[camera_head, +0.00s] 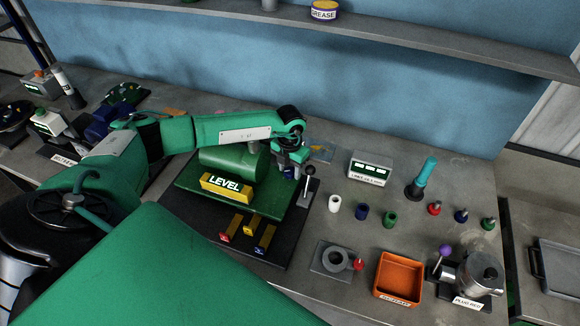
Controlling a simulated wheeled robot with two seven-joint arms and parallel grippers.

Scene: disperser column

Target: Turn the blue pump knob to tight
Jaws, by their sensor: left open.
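My left gripper (291,164) reaches over the right end of the green pump (228,168) and points down, its jaws open. A small blue part, which looks like the blue pump knob (288,173), shows just under the fingers. The gripper and arm hide most of it, so I cannot tell whether the fingers touch it or how it is turned. The pump sits on a green base with a yellow block marked LEVEL (226,185) in front. My right gripper is not in view.
A black-knobbed lever (309,180) stands just right of the gripper. White (335,203), blue and green cylinders stand further right. An orange tray (399,275) and a metal pot (478,273) are at the front right. A shelf runs along the blue back wall.

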